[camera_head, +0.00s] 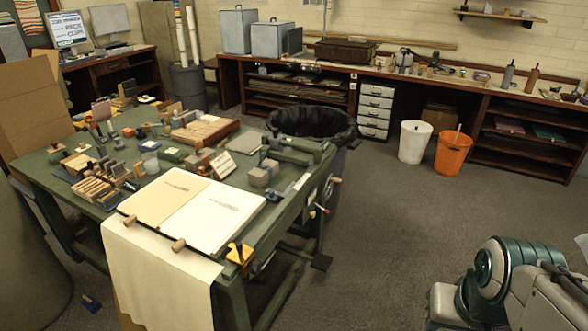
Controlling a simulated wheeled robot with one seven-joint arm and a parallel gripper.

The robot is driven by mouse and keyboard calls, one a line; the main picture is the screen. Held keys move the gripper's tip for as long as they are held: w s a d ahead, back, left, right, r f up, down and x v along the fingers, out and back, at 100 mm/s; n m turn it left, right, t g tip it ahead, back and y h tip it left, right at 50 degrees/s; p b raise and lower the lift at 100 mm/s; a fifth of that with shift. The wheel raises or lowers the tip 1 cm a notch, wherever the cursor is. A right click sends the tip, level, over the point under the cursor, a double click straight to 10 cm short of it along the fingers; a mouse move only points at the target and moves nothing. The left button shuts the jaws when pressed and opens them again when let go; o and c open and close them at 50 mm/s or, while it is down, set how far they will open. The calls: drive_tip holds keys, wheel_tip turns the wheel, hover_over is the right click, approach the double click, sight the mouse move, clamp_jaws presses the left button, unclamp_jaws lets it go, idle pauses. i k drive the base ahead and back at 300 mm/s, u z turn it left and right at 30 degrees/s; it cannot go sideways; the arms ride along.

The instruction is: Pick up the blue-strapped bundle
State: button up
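My teal and grey arm shows at the lower right, well apart from the worktable. My gripper is outside the view.
A black-lined bin (312,122) stands behind the worktable. A white bucket (414,142) and an orange bucket (453,153) stand by the back bench (345,66). The carpet (400,225) between the worktable and my arm is clear. A pale sheet (155,275) hangs over the table's front.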

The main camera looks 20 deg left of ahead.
sight(262, 174)
drive_tip(key=z, duration=0.1)
drive_tip(key=i, duration=2.45)
drive_tip(key=u, duration=1.65)
drive_tip(key=i, duration=0.75)
drive_tip(key=u, duration=0.75)
